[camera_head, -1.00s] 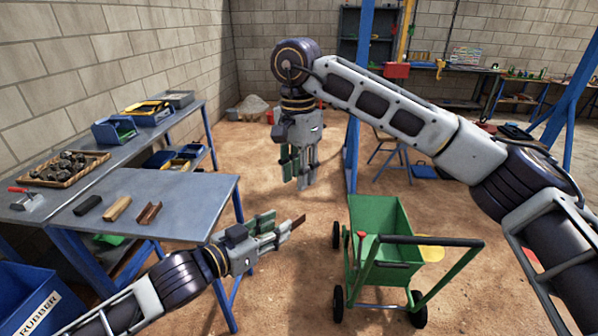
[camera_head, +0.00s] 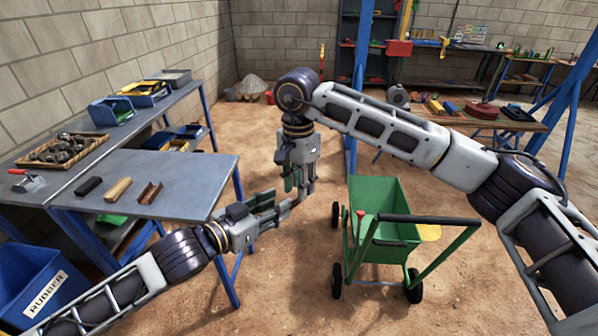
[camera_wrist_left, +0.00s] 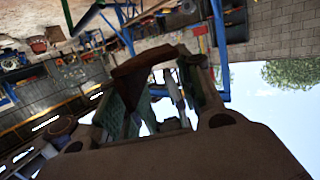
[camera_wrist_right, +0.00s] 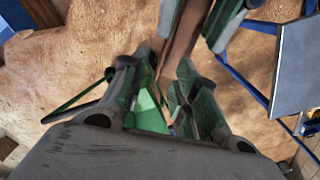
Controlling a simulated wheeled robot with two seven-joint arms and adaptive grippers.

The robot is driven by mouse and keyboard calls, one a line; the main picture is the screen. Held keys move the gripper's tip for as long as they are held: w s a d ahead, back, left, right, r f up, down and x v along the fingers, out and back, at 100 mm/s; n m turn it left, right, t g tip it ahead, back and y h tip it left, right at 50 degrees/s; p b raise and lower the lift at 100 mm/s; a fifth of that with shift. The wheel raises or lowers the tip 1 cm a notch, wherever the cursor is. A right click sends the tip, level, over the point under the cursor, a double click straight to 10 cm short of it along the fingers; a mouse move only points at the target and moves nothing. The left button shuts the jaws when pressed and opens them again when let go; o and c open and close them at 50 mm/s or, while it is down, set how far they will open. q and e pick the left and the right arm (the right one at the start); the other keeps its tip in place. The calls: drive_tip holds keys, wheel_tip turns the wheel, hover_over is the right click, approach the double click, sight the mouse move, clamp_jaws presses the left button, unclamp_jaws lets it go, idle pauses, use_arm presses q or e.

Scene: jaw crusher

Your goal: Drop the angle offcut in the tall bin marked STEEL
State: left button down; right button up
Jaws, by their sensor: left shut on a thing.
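My left gripper (camera_head: 276,206) is shut on a rusty brown angle offcut. The offcut (camera_wrist_left: 140,72) shows across the fingers in the left wrist view. In the right wrist view the brown offcut (camera_wrist_right: 188,40) comes down from the left fingers, its end near the gap between my right fingers. My right gripper (camera_wrist_right: 165,95) looks open, pointing down beside the left gripper in the head view (camera_head: 298,188). I cannot tell whether it touches the offcut. No bin marked STEEL is readable in view.
A grey table (camera_head: 200,175) at left carries a black block (camera_head: 89,187), a tan block (camera_head: 118,190) and another brown angle piece (camera_head: 150,192). A blue bin marked RUBBER (camera_head: 25,275) stands lower left. A green cart (camera_head: 375,190) stands right of the grippers.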

drive_tip(key=shift+f, duration=1.3)
clamp_jaws()
use_arm(q)
drive_tip(key=c, duration=0.9)
unclamp_jaws()
drive_tip(key=shift+f, duration=0.15)
